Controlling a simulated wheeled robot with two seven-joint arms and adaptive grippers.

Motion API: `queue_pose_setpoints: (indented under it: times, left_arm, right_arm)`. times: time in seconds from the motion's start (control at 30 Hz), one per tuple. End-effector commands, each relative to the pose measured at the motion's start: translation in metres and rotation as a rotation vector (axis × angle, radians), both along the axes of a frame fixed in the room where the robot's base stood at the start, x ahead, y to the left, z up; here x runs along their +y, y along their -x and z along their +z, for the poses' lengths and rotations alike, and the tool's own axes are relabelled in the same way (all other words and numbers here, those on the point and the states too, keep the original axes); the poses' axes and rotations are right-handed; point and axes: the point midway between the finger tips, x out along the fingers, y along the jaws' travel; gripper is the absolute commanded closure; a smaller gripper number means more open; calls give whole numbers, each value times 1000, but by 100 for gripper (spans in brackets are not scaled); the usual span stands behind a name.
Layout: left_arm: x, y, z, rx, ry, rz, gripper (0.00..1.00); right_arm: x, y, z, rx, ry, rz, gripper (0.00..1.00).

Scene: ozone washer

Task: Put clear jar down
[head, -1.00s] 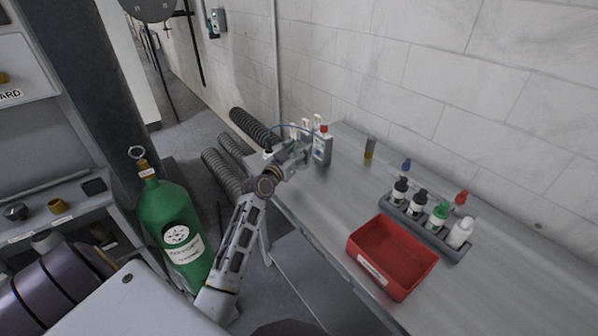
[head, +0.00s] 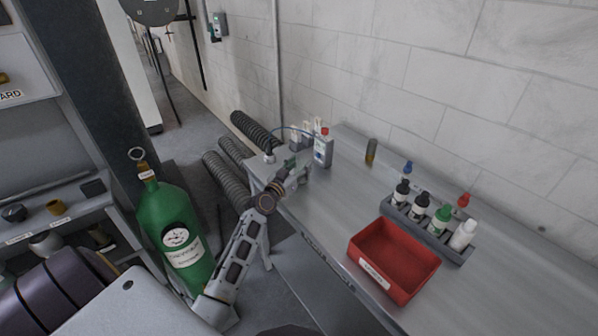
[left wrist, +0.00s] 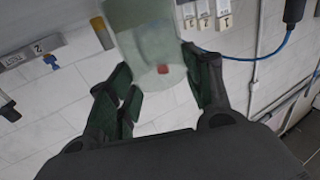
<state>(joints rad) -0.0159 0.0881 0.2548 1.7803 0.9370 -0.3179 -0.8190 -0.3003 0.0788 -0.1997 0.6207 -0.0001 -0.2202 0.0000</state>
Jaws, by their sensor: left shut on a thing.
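The clear jar (left wrist: 150,40) is see-through and pale greenish, and fills the top middle of the left wrist view. It sits between the dark green finger pads of my left gripper (left wrist: 160,72), which is shut on it. A small red patch shows through the jar. In the head view my left gripper (head: 297,172) is at the far left end of the grey bench (head: 345,215); the jar is hard to make out there. I cannot tell whether the jar touches the bench. My right gripper is not in view.
A red-capped white bottle (head: 323,148) and other small items stand close behind the gripper. An amber vial (head: 371,151), a bottle rack (head: 425,235) and a red bin (head: 393,262) are further right. A green oxygen cylinder (head: 175,225) stands left of my arm.

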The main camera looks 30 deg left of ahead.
Motion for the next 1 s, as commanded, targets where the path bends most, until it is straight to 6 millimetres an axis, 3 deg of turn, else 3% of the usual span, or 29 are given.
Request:
queue_pose_setpoints:
  times: [0.13,0.67,0.7,0.87,1.0]
  left_arm:
    - [1,0,-13,0,-2,1,82]
    - [0,0,-16,0,-2,1,82]
    - [0,0,-17,1,-1,1,47]
    - [0,0,-17,1,-1,1,28]
    - [0,0,-16,1,-1,1,28]
  right_arm:
    - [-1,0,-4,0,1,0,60]
    - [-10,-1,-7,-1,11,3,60]
    - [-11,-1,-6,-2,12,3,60]
    - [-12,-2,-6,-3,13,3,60]
    - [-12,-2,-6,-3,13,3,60]
